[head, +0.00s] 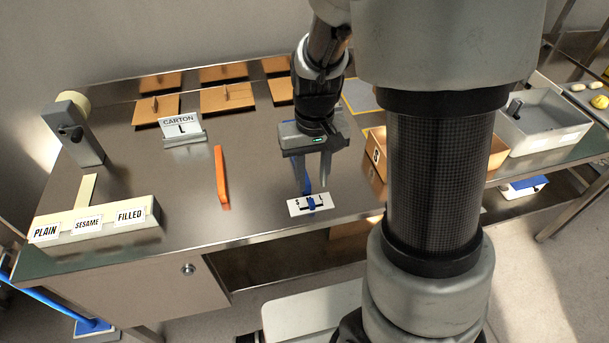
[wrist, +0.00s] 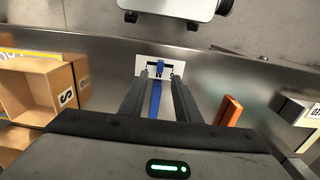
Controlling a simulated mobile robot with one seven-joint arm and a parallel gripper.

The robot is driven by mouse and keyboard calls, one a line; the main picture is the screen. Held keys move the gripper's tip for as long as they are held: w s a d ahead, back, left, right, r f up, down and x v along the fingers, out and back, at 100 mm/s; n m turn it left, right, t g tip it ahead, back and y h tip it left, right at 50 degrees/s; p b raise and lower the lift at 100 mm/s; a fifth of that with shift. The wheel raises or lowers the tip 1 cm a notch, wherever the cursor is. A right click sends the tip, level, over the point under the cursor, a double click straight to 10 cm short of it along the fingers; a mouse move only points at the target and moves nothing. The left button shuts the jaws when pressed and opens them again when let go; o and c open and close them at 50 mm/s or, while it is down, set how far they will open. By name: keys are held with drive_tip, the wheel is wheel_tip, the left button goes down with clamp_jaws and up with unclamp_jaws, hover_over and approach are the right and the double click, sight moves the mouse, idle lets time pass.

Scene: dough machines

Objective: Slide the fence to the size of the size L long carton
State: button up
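The blue fence (head: 307,183) is a thin bar on the steel table, partly hidden under my gripper (head: 315,182). Its front end lies over a white size plate (head: 296,208), between the S and L marks, near the middle. In the wrist view the blue fence (wrist: 155,100) shows between the two fingers of my gripper (wrist: 160,76), which are apart. I cannot tell whether they touch it. A card (head: 181,127) reads CARTON L.
An open cardboard carton marked S (wrist: 68,97) stands beside my gripper. A label block (head: 100,222) reads PLAIN, SESAME, FILLED. Brown flat panels (head: 222,99) lie at the back. A grey bin (head: 540,125) is at the right. The table between orange bar and label block is clear.

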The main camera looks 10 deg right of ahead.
sight(312, 201)
wheel_tip(312, 201, down, 7)
drive_tip(key=shift+f+b, duration=0.15)
drive_tip(key=shift+b, duration=0.45)
clamp_jaws()
